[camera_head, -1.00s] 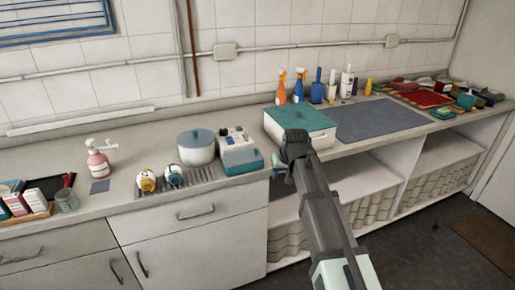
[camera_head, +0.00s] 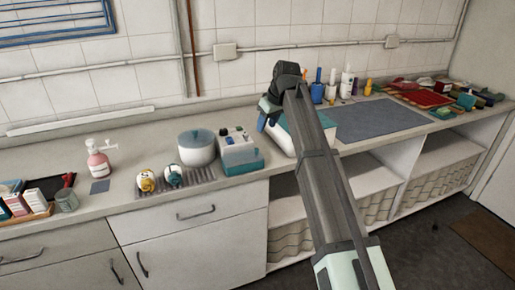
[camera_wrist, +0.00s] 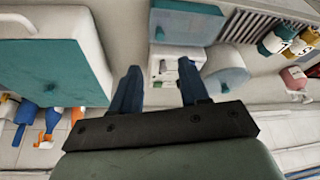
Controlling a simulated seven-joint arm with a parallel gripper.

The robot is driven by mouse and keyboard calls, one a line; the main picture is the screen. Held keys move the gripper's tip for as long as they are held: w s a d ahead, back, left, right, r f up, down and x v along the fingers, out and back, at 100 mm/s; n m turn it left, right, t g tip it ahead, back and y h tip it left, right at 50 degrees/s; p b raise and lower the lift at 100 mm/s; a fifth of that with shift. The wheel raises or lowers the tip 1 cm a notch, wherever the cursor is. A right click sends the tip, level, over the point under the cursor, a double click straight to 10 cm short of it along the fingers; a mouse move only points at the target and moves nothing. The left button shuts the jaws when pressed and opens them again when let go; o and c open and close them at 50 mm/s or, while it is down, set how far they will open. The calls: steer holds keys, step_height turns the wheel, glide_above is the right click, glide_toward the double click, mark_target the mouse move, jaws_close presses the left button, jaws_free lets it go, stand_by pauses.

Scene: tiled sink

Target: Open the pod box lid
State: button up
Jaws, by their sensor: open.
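The pod box appears to be the large white box (camera_head: 283,139) with a flat teal lid on the counter, mostly hidden behind my arm in the head view. In the wrist view its shut teal lid (camera_wrist: 55,62), with a small knob, fills the left side. A white handle shows at the upper left. My gripper (camera_head: 265,113) is raised above the box's left part in the head view. In the wrist view my gripper (camera_wrist: 162,78) is open and empty, with two blue-grey fingers apart. The box lies to the left of the fingers, not between them.
A white machine with a teal base (camera_head: 240,152) stands just left of the box, with a round lidded pot (camera_head: 197,147) beyond it. Spray and squeeze bottles (camera_head: 346,82) stand behind. A grey mat (camera_head: 380,119) to the right is clear.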

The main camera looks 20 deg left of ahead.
mark_target(257, 149)
steer(key=x, duration=1.3)
steer(key=shift+w+a+f, duration=0.1)
steer(key=shift+a+f, duration=0.05)
steer(key=shift+f, duration=0.15)
steer(key=shift+c, duration=0.3)
jaws_close()
